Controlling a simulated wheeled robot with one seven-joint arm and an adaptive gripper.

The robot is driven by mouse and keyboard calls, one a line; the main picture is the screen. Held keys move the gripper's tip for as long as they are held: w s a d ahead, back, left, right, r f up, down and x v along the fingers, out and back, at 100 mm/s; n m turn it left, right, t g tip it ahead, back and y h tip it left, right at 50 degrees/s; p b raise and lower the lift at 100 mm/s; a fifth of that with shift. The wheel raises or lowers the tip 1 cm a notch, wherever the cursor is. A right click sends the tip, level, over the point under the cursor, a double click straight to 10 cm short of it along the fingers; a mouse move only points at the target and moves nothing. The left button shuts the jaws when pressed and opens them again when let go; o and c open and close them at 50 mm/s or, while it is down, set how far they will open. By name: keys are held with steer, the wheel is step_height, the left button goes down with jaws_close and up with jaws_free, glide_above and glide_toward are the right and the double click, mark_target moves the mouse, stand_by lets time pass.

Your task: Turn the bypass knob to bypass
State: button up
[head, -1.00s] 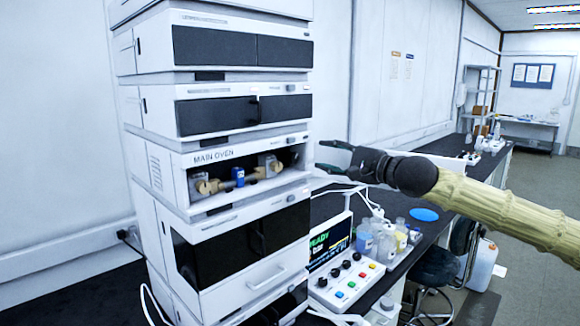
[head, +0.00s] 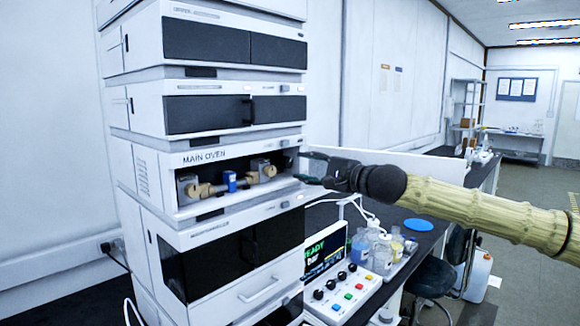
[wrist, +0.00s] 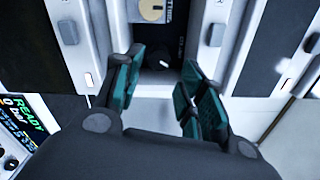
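A dark round knob (wrist: 158,56) with a short white pointer mark shows in the wrist view, below a beige fitting (wrist: 152,10). I cannot read a label on it, and I cannot pick it out in the head view. My gripper (wrist: 156,72) is open, with one green-padded finger on each side of the knob's near side and nothing held.
Inside the bay are beige fittings and a blue piece (head: 229,181). A control box (head: 343,298) with several knobs and coloured buttons stands below my arm, beside a screen (head: 325,250) reading READY. Bottles (head: 378,250) stand on the bench to the right.

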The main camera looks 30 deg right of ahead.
mark_target(289, 163)
steer(key=shift+b+x, duration=0.5)
steer(key=shift+x, duration=2.95)
